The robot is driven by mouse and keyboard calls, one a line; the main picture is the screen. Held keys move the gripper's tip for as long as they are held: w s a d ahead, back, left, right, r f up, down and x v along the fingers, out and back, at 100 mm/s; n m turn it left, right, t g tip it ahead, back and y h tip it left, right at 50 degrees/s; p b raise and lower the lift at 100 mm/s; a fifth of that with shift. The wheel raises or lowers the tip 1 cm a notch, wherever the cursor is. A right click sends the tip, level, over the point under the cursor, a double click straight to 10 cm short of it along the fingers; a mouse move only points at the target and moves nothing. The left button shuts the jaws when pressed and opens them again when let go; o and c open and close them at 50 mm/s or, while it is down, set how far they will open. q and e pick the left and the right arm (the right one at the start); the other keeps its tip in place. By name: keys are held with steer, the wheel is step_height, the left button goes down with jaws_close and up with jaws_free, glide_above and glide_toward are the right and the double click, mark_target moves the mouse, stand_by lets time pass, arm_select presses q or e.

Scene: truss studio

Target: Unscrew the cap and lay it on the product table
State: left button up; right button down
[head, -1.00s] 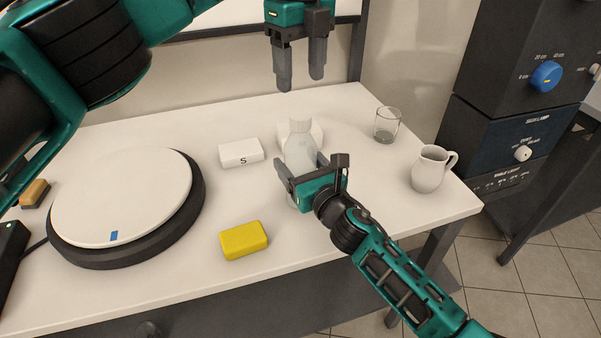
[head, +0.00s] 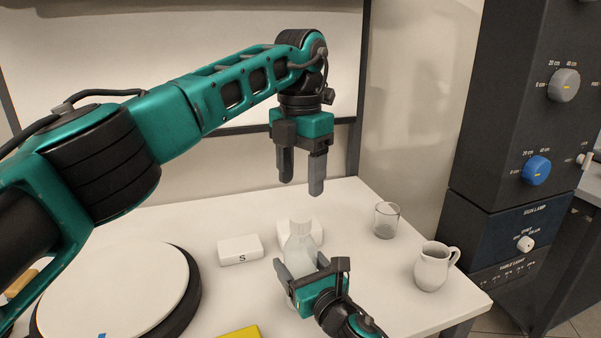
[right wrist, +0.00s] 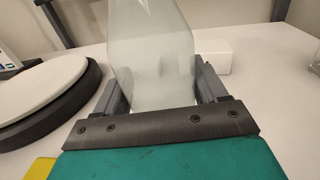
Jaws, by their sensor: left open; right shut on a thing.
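A pale translucent bottle (head: 299,252) stands upright on the white product table (head: 215,222). Its whitish cap (head: 301,225) is on its top. My right gripper (head: 298,276) is shut on the bottle's body from the front; the right wrist view shows the bottle (right wrist: 150,60) between the two fingers, with its top out of frame. My left gripper (head: 301,186) is open and empty, pointing down above the cap with a clear gap between them.
A white box marked S (head: 240,250) lies left of the bottle, and another white block sits behind it. A glass (head: 386,220) and a white jug (head: 433,267) stand to the right. A round turntable (head: 120,290) is at left. A yellow block (head: 240,333) is in front.

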mark_target(301, 217)
arm_select(q)
steer(key=m, duration=1.4)
steer(key=shift+m, duration=0.3)
steer(key=m, duration=0.3)
steer(key=shift+m, duration=0.3)
steer(key=m, duration=0.3)
steer(key=shift+m, duration=0.3)
steer(key=m, duration=0.6)
steer(key=shift+f+m, duration=0.3)
steer(key=shift+f, duration=3.75)
steer(key=shift+c, duration=0.4)
